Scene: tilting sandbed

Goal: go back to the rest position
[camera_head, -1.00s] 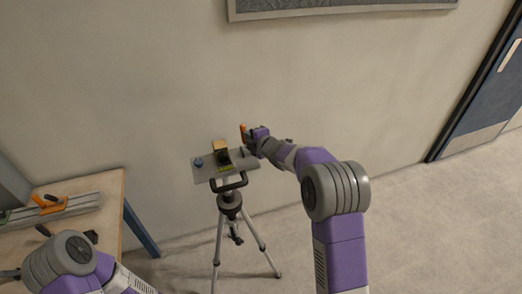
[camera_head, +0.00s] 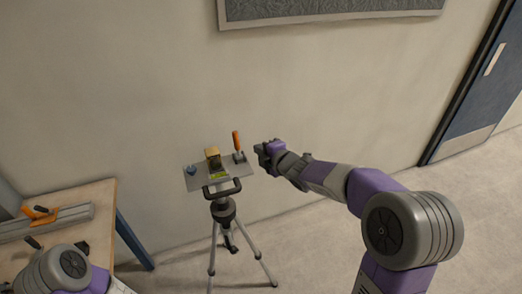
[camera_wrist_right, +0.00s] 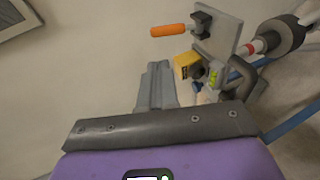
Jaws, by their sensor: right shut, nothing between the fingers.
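My right gripper (camera_head: 262,152) is shut and empty, just right of the tripod plate and apart from it. In the right wrist view, its closed grey fingers (camera_wrist_right: 157,86) show with nothing between them. My right arm reaches in from the lower right. Of my left arm, only the purple and grey links show at the lower left; its gripper is not visible.
The tripod plate (camera_head: 230,184) carries an upright orange handle (camera_head: 237,141), a yellow-and-black device (camera_head: 213,158) and a blue knob (camera_head: 191,171). A wooden table (camera_head: 100,205) with tools stands left. A wall is behind; floor at right is clear.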

